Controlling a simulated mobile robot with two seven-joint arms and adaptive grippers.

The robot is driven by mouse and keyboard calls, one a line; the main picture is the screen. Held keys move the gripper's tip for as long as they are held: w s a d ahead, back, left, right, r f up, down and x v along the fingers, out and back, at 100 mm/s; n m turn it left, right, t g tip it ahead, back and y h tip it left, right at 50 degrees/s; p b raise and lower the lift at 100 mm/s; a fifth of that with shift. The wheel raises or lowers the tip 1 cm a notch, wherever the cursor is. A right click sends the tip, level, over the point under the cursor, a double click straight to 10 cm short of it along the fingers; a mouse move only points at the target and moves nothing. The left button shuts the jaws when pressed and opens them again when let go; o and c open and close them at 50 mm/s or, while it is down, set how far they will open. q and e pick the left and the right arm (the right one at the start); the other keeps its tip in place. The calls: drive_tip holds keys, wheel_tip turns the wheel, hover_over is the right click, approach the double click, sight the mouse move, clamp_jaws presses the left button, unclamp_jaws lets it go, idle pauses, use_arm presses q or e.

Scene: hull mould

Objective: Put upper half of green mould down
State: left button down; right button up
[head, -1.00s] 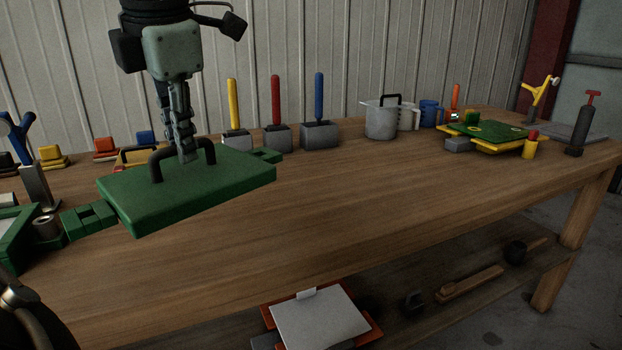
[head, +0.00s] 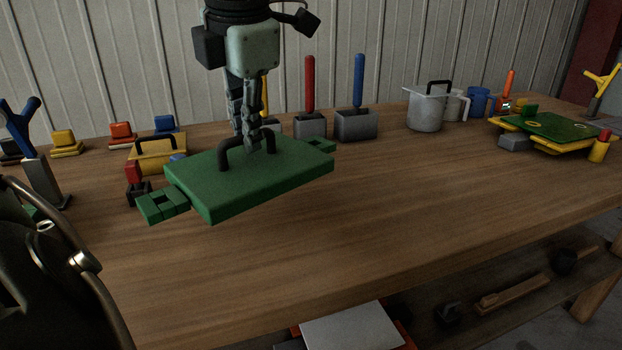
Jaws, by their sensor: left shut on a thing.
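The upper half of the green mould (head: 270,185) is a flat green slab with a black handle on top and green lugs at its left and right ends. My left gripper (head: 248,143) comes down from above and is shut on the handle. The slab looks level; whether its underside touches the bench (head: 400,210) cannot be told. Another green slab (head: 560,127) lies on a yellow base at the right. My right gripper is not in view; a dark arm part shows at the lower left.
A yellow block with a black handle (head: 150,157) and a small red-topped piece (head: 133,175) stand close behind the slab's left end. Red (head: 310,90) and blue (head: 359,85) handled tools stand behind it. A grey pot (head: 426,110) is farther right. The bench front is clear.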

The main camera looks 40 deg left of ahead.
sight(302, 159)
use_arm(q)
drive_tip(key=w+d+f, duration=0.4)
drive_tip(key=w, duration=0.1)
drive_tip(key=shift+d, duration=0.15)
drive_tip(key=shift+w+d+f, duration=0.2)
drive_tip(key=shift+w+d, duration=0.05)
drive_tip(key=shift+d, duration=0.05)
drive_tip(key=shift+f, duration=2)
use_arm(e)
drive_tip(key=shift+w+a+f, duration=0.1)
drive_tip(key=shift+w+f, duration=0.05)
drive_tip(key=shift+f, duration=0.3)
use_arm(q)
drive_tip(key=shift+f, duration=0.1)
drive_tip(key=c, duration=1.6)
unclamp_jaws()
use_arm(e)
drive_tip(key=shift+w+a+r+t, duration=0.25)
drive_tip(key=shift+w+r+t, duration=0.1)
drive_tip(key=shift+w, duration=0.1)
